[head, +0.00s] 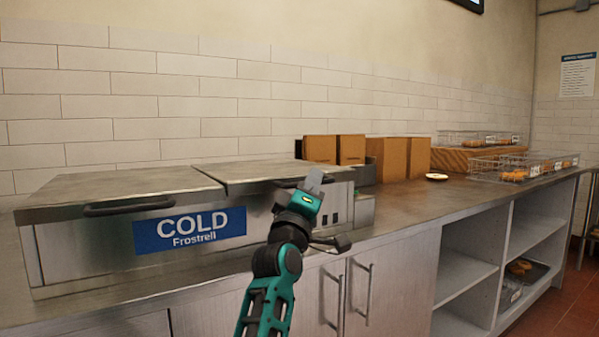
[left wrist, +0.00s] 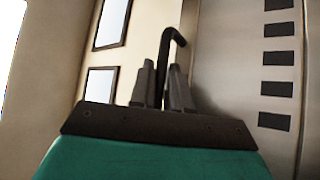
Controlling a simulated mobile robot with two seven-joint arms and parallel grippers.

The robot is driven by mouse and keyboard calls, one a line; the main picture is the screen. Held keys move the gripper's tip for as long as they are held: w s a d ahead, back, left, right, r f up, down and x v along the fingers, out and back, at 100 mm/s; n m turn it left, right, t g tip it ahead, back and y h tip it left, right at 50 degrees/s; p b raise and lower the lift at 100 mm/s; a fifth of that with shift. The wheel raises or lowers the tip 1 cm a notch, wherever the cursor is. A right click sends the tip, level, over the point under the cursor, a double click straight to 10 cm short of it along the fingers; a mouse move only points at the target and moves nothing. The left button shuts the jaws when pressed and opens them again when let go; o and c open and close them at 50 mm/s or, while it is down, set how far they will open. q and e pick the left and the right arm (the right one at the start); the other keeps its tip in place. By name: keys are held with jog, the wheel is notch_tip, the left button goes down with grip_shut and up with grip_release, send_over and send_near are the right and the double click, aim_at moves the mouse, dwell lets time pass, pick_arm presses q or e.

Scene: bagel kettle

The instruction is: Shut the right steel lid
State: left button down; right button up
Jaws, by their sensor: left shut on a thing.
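The steel counter unit marked COLD (head: 85,248) has two steel lids on top. The left steel lid (head: 120,188) lies flat, with a dark bar handle on its front edge. The right steel lid (head: 255,168) lies across the right half and looks level or nearly so; I cannot tell whether a small gap stays under its front edge. My left gripper (head: 314,182) is at the front of the right lid and hides part of that edge. In the left wrist view its fingers (left wrist: 162,85) are shut on the lid's dark bar handle (left wrist: 173,45).
Cardboard boxes (head: 395,157) stand on the counter (head: 425,205) behind and right of the unit. Wire baskets (head: 500,170) with bagels and a small plate (head: 436,177) are farther right. Cabinet doors with bar handles (head: 345,295) and open shelves (head: 465,270) are below. The counter's middle right is clear.

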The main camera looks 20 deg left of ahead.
pick_arm(q)
jog(key=shift+a+f, duration=0.15)
jog(key=shift+f, duration=0.45)
pick_arm(e)
jog(key=shift+a, duration=0.4)
pick_arm(q)
jog(key=shift+w+f, duration=0.1)
jog(key=shift+f, duration=0.15)
jog(key=c, duration=1.2)
grip_release()
pick_arm(e)
jog(key=shift+s, duration=0.1)
